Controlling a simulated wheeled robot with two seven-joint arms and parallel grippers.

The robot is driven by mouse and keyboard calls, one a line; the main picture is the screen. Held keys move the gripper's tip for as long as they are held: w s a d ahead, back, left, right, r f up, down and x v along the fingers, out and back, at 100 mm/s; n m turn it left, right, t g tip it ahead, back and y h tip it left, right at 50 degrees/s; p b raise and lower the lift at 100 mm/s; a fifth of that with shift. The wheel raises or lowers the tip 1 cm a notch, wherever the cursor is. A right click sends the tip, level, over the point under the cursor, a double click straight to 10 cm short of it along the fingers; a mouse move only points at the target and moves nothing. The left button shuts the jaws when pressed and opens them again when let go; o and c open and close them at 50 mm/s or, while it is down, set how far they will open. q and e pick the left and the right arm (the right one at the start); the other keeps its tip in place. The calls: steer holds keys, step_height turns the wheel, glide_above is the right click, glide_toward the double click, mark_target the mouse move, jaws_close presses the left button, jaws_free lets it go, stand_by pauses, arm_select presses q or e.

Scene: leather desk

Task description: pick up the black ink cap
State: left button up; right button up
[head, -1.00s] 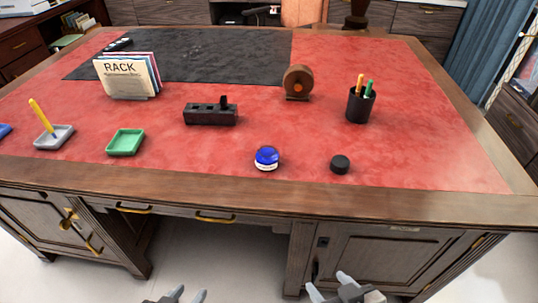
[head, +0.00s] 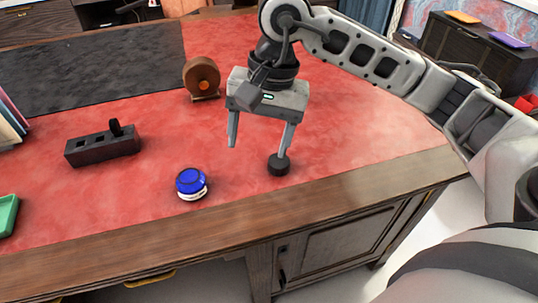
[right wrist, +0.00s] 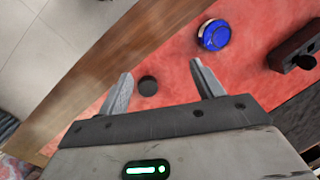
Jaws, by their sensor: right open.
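The black ink cap (head: 278,167) is a small dark disc lying on the red leather near the front edge of the desk. My right gripper (head: 258,150) is open and empty, pointing down above the desk. In the head view its right finger overlaps the upper edge of the cap; I cannot tell if they touch. In the right wrist view the cap (right wrist: 148,86) shows between the two fingertips, closer to the left finger. My left gripper is out of view.
A blue ink pot (head: 191,183) with a white base stands left of the cap. A dark slotted block (head: 103,146), a brown round holder (head: 202,78) and a green tray (head: 8,215) stand farther off. The wooden front edge (head: 225,218) runs close by.

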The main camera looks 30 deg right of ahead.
steer(key=w+d+r+t+h, duration=0.1)
steer(key=w+d+r+h, duration=0.15)
steer(key=d, duration=0.45)
glide_above(279, 161)
steer(key=shift+h, duration=0.45)
steer(key=f, duration=0.9)
steer(key=shift+s+d+f, duration=0.15)
steer(key=shift+s+f, duration=0.1)
steer(key=shift+f, duration=0.05)
steer(key=shift+w+a+f, duration=0.1)
steer(key=shift+w+f, duration=0.05)
steer(key=shift+f, duration=1.35)
steer(key=shift+w+a+f, duration=0.1)
steer(key=shift+f, duration=1.35)
steer(key=c, duration=1)
